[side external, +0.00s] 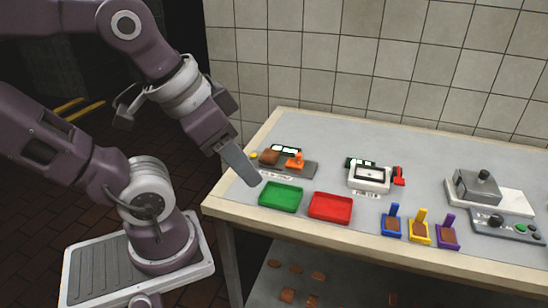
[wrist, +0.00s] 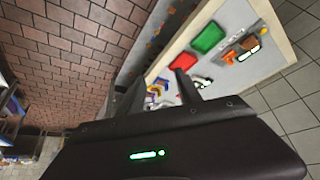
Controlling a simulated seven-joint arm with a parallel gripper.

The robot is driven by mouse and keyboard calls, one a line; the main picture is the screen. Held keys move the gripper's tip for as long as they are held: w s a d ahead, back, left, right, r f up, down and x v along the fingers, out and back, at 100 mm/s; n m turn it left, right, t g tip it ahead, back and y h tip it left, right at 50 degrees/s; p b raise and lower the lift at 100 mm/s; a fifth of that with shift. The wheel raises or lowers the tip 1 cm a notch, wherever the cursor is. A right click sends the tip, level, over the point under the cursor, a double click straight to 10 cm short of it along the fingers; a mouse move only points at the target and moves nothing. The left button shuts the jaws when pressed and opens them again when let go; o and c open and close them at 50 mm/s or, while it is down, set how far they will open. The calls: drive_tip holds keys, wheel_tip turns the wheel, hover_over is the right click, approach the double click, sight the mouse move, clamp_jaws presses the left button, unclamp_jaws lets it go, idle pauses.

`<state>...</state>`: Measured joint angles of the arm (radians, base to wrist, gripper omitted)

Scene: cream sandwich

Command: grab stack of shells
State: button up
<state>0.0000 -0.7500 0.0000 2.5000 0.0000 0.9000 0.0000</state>
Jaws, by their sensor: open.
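A small brown stack, which looks like the stack of shells (side external: 269,156), sits on a dark flat plate (side external: 307,169) at the left end of the table. An orange device (side external: 295,161) stands beside it. In the wrist view the brown stack (wrist: 230,57) is small, towards the upper right beyond the fingers. My gripper (side external: 250,180) is in the air near the table's left end, in front of the plate and apart from the stack. Its two fingers (wrist: 160,92) show spread and empty in the wrist view.
A green tray (side external: 281,196) and a red tray (side external: 330,207) lie near the table's front edge. A white device (side external: 370,178) stands mid-table. Blue, yellow and purple holders (side external: 420,229) are to the right. A grey press (side external: 478,188) is at the far right. A tiled wall stands behind.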

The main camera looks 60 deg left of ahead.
idle(0.4)
drive_tip(key=o, duration=0.6)
